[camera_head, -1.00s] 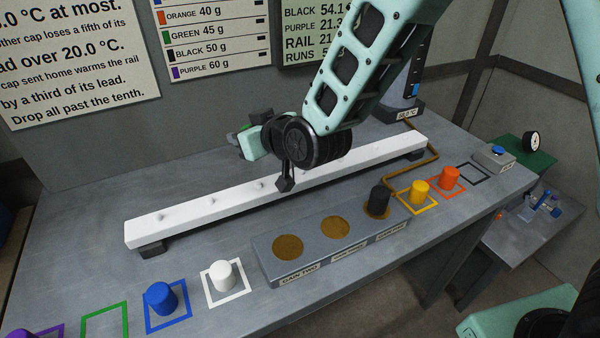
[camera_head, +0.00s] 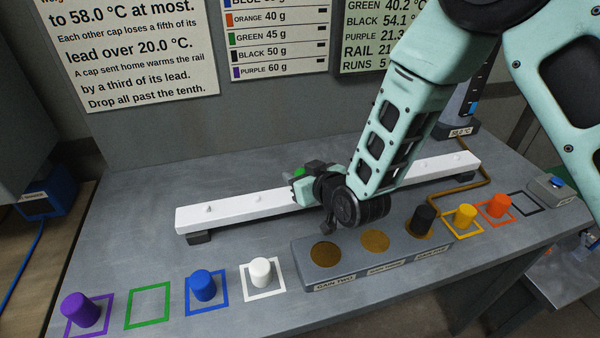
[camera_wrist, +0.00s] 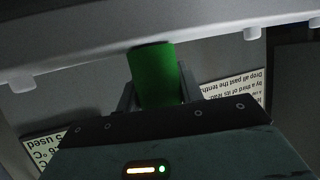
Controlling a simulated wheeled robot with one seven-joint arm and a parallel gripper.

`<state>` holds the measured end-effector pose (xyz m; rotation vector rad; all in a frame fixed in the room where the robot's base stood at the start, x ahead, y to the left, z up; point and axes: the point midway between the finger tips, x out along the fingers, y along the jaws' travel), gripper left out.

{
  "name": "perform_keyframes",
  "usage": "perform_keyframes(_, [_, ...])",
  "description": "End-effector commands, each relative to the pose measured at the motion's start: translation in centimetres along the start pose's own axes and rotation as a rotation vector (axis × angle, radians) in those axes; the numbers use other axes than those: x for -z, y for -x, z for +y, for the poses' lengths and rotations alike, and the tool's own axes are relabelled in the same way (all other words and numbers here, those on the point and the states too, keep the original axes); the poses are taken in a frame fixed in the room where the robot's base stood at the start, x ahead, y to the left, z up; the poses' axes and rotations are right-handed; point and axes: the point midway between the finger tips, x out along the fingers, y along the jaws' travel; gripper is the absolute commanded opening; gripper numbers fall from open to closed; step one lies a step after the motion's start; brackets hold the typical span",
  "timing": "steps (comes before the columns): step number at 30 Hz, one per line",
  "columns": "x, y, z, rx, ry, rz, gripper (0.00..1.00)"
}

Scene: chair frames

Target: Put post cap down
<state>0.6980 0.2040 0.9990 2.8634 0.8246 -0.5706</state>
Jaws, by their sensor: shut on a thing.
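My gripper (camera_wrist: 155,95) is shut on a green post cap (camera_wrist: 155,72), seen in the wrist view. In the head view, my gripper (camera_head: 300,185) is at the middle of the white rail (camera_head: 240,208), and only a bit of the green cap (camera_head: 298,173) shows behind it. In the wrist view the cap's far end overlaps the edge of the rail (camera_wrist: 130,25); I cannot tell whether they touch. Small pegs show along the rail. The green outlined square (camera_head: 148,307) on the bench is empty.
Purple (camera_head: 80,310), blue (camera_head: 202,286) and white (camera_head: 261,271) caps stand in squares at the front left. A grey block (camera_head: 350,262) has two empty round spots and a black cap (camera_head: 423,219). Yellow (camera_head: 465,215) and orange (camera_head: 498,205) caps stand to its right.

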Motion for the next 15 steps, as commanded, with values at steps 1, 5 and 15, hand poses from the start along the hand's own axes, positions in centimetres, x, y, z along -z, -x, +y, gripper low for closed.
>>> perform_keyframes(1, [0.04, 0.0, 0.01, 0.0, 0.0, 0.001, 0.14])
perform_keyframes(5, [-0.06, -0.04, 0.01, 0.0, 0.0, 0.001, 0.14])
perform_keyframes(15, [-0.24, -0.1, 0.02, 0.0, 0.0, 0.0, 0.58])
